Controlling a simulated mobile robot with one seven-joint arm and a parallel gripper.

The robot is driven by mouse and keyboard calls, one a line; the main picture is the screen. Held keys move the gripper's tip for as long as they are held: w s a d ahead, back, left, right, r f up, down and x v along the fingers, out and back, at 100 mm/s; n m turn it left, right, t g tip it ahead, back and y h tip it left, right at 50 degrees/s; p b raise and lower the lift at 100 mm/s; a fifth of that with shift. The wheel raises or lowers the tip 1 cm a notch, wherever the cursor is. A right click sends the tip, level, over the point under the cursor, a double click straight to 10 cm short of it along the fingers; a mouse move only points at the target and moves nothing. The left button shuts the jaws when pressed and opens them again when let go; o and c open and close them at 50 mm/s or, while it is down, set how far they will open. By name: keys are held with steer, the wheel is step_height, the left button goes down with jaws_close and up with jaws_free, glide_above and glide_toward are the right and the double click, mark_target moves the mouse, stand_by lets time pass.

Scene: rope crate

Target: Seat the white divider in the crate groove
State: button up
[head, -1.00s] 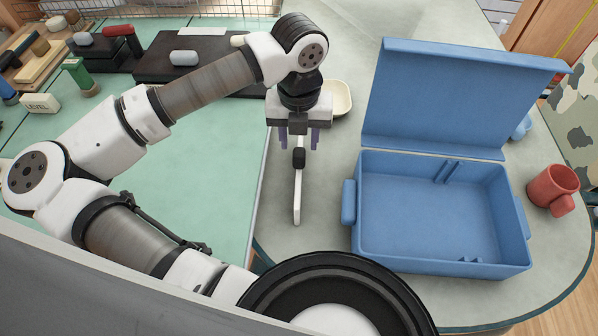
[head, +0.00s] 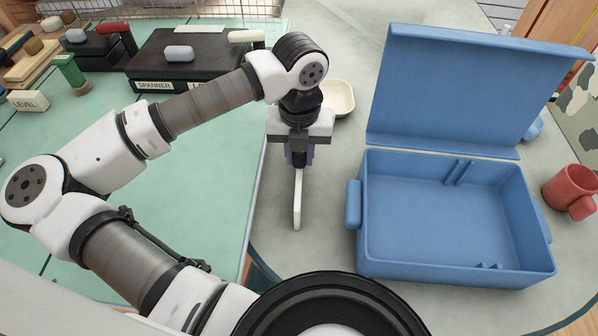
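The white divider (head: 298,205) is a thin upright plate seen nearly edge-on, with a dark grip at its top. It stands over the grey table left of the blue crate; whether its foot touches the table is hard to tell. My gripper (head: 299,160) points down over it, its purple fingers drawn in on both sides of the dark grip. It looks shut on that grip. The blue crate (head: 455,273) is open and empty, its lid raised at the back. Groove ribs (head: 458,172) show on its back wall, with matching small ribs (head: 488,266) near the front wall.
A red mug (head: 570,190) stands right of the crate. A cream bowl (head: 338,97) sits behind my gripper. The crate's handle (head: 353,205) sticks out towards the divider. Grey table (head: 325,245) is clear between divider and crate.

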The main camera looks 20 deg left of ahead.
jaws_close()
steer(key=shift+r, duration=0.1)
steer(key=shift+r, duration=0.75)
steer(key=shift+r+p, duration=0.2)
steer(key=shift+p, duration=0.15)
steer(key=shift+r+p, duration=1)
steer(key=shift+r, duration=1.5)
